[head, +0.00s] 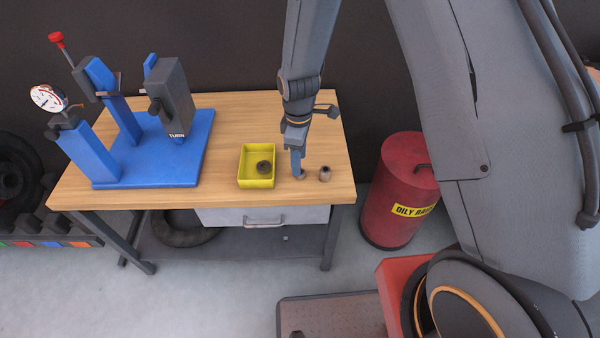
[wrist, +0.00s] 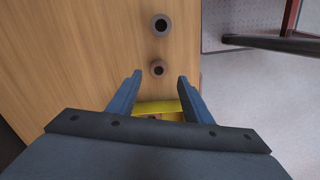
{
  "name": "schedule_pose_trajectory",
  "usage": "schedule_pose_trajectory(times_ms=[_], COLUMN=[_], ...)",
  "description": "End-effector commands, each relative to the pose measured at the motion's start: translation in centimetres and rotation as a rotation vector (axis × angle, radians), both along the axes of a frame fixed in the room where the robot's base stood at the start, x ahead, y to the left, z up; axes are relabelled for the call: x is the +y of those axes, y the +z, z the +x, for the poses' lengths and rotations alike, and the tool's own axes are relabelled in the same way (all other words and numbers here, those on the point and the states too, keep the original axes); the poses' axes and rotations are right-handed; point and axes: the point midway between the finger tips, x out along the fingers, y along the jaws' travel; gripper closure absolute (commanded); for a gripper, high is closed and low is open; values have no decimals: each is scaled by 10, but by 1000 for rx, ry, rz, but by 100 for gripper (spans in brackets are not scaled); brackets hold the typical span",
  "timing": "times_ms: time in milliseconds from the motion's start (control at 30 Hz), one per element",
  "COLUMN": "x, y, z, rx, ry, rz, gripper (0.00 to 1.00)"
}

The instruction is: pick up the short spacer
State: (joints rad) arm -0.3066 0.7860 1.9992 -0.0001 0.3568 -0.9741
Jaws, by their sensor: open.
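The short spacer (head: 300,175) appears to be the smaller grey-brown ring-shaped piece on the wooden bench, right by my fingertips in the head view. It also shows in the wrist view (wrist: 157,69), between and just beyond the two fingertips, with its dark hole facing up. My gripper (head: 297,170) points down over the bench. Its fingers are apart and empty in the wrist view (wrist: 159,78). A taller, larger spacer (head: 325,174) stands to the right of it; the wrist view shows it farther up (wrist: 161,25). I cannot tell whether a finger touches the short spacer.
A yellow bin (head: 243,181) holding a dark round piece stands left of my gripper. A blue press-like fixture (head: 190,175) with a dial gauge fills the bench's left side. A red drum (head: 390,200) stands right of the bench. The bench's front edge is close.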

Motion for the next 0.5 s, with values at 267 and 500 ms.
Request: schedule_pose_trajectory(times_ms=[267, 500], x=[-2, -2], y=[-31, -46], z=[1, 2], rx=[1, -1], ry=[0, -1], rz=[-1, 1], gripper=[54, 54])
